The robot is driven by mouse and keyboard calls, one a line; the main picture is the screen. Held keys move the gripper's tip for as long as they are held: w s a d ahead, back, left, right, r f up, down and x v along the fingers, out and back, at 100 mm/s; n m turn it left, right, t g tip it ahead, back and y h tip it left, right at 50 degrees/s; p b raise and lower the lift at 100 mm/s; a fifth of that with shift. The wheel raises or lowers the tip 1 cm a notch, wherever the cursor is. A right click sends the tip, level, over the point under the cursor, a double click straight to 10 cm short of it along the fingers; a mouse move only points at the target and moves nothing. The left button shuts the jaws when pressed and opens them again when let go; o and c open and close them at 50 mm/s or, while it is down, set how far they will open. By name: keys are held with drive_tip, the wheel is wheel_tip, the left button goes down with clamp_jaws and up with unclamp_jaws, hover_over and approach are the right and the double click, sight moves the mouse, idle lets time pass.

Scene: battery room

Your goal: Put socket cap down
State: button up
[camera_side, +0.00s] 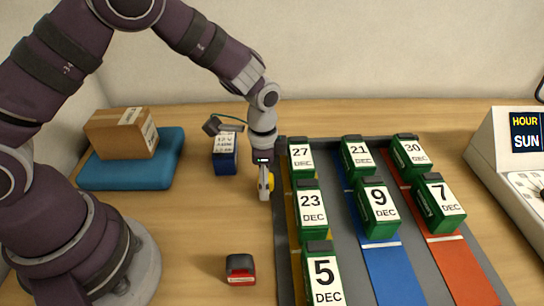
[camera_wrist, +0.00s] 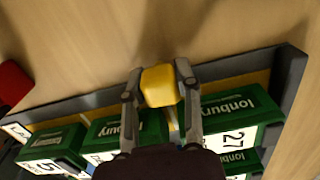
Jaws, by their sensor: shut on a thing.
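My gripper (camera_side: 265,188) points down over the wooden table, just left of the grey tray's left edge. In the wrist view my gripper (camera_wrist: 158,76) has its two fingers on either side of a small yellow cap (camera_wrist: 160,88), shut on it. The yellow cap (camera_side: 271,181) shows only as a sliver beside the fingers in the side view. I take it to be the socket cap. Whether it touches the table cannot be told.
A grey tray (camera_side: 335,235) holds several green dated batteries on yellow, blue and orange lanes. A red and black block (camera_side: 240,270) lies in front, a blue battery (camera_side: 225,160) behind. A cardboard box (camera_side: 120,133) sits on a blue pad (camera_side: 165,165). Table between block and gripper is clear.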

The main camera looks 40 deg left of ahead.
drive_tip(key=shift+f, duration=0.15)
drive_tip(key=o, duration=0.9)
